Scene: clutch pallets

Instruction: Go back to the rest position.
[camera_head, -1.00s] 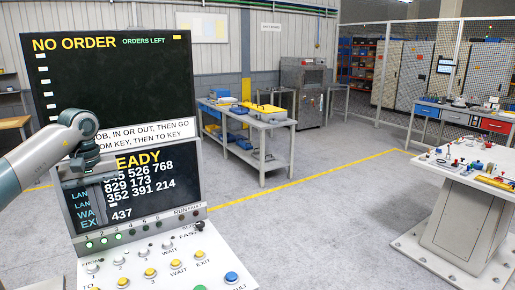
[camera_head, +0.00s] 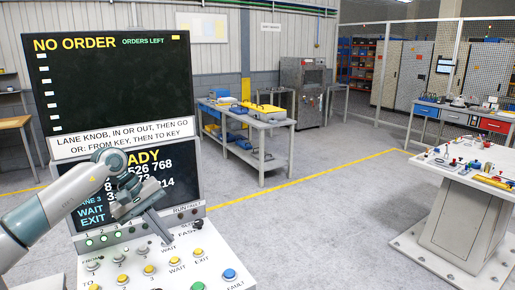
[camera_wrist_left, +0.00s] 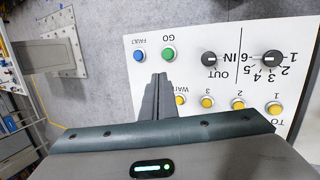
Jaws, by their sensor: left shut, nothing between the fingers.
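My left gripper (camera_head: 163,228) is in front of the control console, above its sloped white button panel (camera_head: 215,262). Its fingers are shut and empty. It hides part of the lower screen (camera_head: 180,165), which reads READY with rows of numbers. In the left wrist view the shut fingers (camera_wrist_left: 162,80) point at the panel, near the green GO button (camera_wrist_left: 168,54) and the blue FAULT button (camera_wrist_left: 140,56). Two black knobs (camera_wrist_left: 209,58) and yellow buttons (camera_wrist_left: 238,104) lie to their right. I cannot tell if the fingers touch the panel. My right gripper is not in view.
An upper board (camera_head: 115,80) reads NO ORDER. A grey bench (camera_head: 258,122) with yellow and blue items stands behind. A pedestal table (camera_head: 452,178) with small parts stands at the right. The floor (camera_head: 320,215) between is clear.

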